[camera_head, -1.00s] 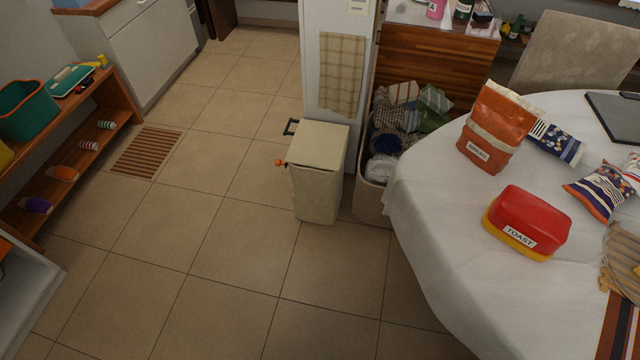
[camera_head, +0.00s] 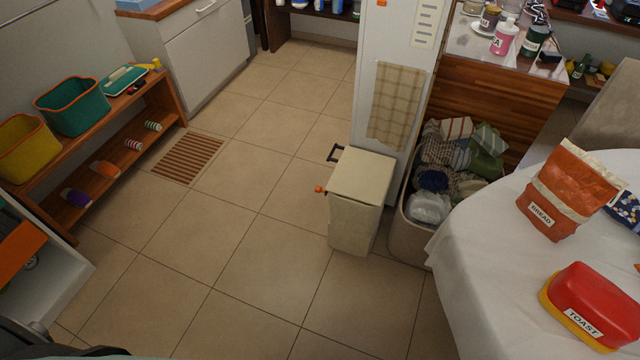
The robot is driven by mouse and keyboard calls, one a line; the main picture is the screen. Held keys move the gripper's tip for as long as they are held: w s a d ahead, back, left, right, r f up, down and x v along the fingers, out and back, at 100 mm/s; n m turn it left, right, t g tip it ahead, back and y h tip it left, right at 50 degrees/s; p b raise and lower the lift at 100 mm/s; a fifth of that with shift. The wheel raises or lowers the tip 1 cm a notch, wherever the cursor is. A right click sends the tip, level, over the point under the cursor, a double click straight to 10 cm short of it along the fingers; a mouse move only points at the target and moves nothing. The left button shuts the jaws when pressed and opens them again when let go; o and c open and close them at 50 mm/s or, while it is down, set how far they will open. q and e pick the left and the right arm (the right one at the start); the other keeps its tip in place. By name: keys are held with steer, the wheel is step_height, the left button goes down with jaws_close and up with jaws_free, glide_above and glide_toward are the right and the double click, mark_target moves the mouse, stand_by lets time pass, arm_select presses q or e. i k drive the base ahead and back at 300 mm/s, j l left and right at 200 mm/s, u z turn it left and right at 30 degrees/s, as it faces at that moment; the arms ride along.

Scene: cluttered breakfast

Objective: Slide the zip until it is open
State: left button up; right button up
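A beige upright box-like bag or bin (camera_head: 358,208) stands on the tiled floor, left of the laundry basket. A small orange knob or pull (camera_head: 319,189) shows at its upper left edge, and a black handle (camera_head: 335,153) sticks out behind it. I cannot make out a zip line on it, nor whether it is open or shut. No other zip is clear in the view. Neither of my grippers is in view.
A basket of cloths (camera_head: 416,235) stands beside the white tablecloth (camera_head: 477,267). A bread bag (camera_head: 566,190) and a toast box (camera_head: 592,304) are on the table. A wooden shelf (camera_head: 164,101) is at left. The middle floor is clear.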

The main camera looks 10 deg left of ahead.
mark_target(318, 189)
steer(key=i+j+z, duration=0.1)
steer(key=j+z, duration=0.3)
steer(key=j, duration=0.9)
steer(key=j+z, duration=0.4)
steer(key=j, duration=0.9)
